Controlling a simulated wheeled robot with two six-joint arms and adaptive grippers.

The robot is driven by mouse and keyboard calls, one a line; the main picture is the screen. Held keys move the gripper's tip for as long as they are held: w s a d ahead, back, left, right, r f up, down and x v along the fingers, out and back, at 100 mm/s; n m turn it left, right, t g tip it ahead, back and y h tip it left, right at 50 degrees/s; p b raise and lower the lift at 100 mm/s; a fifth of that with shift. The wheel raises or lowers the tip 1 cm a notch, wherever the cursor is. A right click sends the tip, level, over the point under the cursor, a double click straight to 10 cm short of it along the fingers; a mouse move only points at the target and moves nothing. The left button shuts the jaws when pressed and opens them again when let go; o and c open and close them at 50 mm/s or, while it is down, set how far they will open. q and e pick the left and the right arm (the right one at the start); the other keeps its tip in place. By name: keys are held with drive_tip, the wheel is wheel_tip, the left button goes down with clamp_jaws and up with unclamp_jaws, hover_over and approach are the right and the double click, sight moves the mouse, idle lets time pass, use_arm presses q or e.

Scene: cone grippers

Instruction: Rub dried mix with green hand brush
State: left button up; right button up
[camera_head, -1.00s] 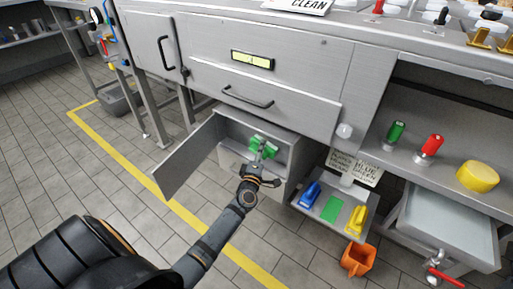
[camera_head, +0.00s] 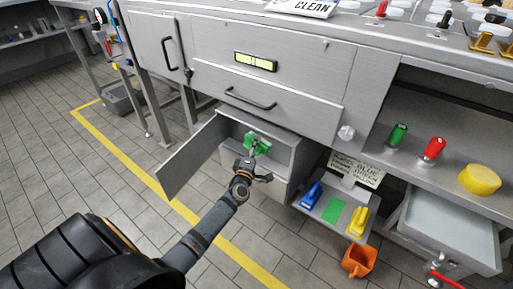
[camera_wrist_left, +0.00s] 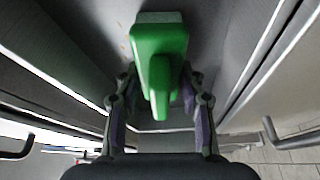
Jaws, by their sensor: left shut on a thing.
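The green hand brush (camera_head: 256,143) is in the open lower cabinet compartment, at the end of my left arm. In the left wrist view the brush (camera_wrist_left: 158,62) has a green body with a handle pointing toward the camera and a pale block at its far end. My left gripper (camera_head: 252,158) is at the compartment's mouth, shut on the brush handle; its fingers (camera_wrist_left: 158,105) lie on both sides of it. My right gripper does not show.
The cabinet door (camera_head: 190,160) stands open at the left of the compartment. A pull-out shelf (camera_head: 319,208) at the right holds a blue brush (camera_head: 312,194), a yellow brush (camera_head: 357,222) and a green rectangle (camera_head: 333,210). An orange container (camera_head: 358,261) is below. Floor in front is clear.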

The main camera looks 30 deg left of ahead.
use_arm(q)
drive_tip(key=shift+w+r+p, duration=0.1)
drive_tip(key=shift+r+p, duration=0.55)
drive_tip(key=shift+r, duration=0.2)
drive_tip(key=shift+s+d+f, duration=0.1)
drive_tip(key=shift+d, duration=0.95)
drive_tip(key=shift+s+d, duration=0.1)
drive_tip(key=shift+d, duration=0.9)
drive_tip(key=shift+w+p, duration=0.1)
drive_tip(key=shift+p, duration=0.25)
drive_tip(key=shift+c, duration=0.4)
drive_tip(key=shift+w+a, duration=0.1)
drive_tip(key=shift+a, duration=1.95)
drive_tip(key=shift+s+a+p, duration=0.2)
drive_tip(key=shift+s+p, duration=0.85)
drive_tip(key=shift+s, duration=2)
